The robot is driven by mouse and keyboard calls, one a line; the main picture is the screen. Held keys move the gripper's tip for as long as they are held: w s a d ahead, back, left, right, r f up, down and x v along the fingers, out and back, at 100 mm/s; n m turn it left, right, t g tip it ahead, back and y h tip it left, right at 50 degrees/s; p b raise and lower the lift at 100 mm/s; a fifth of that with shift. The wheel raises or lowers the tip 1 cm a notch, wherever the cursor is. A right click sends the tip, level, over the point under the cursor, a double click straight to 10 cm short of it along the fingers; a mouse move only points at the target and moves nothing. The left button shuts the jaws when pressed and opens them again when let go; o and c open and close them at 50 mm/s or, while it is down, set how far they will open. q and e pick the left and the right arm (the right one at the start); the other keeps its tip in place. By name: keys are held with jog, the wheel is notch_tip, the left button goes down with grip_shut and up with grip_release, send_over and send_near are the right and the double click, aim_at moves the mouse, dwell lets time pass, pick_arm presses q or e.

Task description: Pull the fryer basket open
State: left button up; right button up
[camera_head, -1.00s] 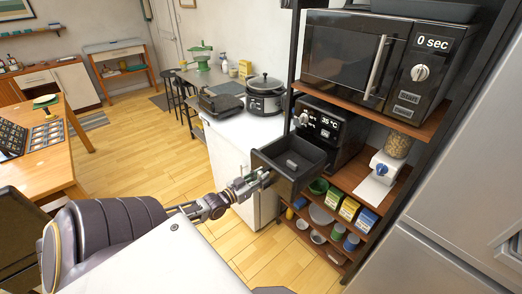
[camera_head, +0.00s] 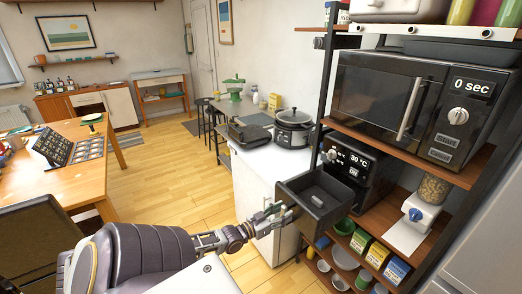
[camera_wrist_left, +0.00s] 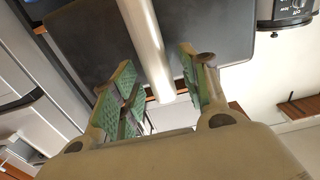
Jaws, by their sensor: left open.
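The black air fryer (camera_head: 358,165) stands on a wooden shelf, its display reading 30 °C. Its fryer basket (camera_head: 318,196) is pulled well out toward the left, with a small grey block (camera_head: 317,201) inside. My left gripper (camera_head: 275,213) is at the basket's outer front. In the left wrist view, my gripper (camera_wrist_left: 160,88) is open, its green-padded fingers on either side of a pale handle (camera_wrist_left: 148,45). The dark basket front (camera_wrist_left: 95,45) lies beyond. I cannot tell whether a finger touches the handle. My right gripper is out of view.
A microwave (camera_head: 410,105) sits on the shelf above. A white counter (camera_head: 262,170) with a slow cooker (camera_head: 292,130) stands behind my left gripper. Boxes and bowls fill the shelf below the basket. A grain dispenser (camera_head: 420,213) stands right of the fryer. Open wooden floor lies left.

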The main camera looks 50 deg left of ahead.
pick_arm(q)
jog(key=s, duration=1)
jog(key=shift+s+a, duration=0.35)
jog(key=shift+a, duration=0.05)
dwell(0.6)
jog(key=shift+f, duration=0.1)
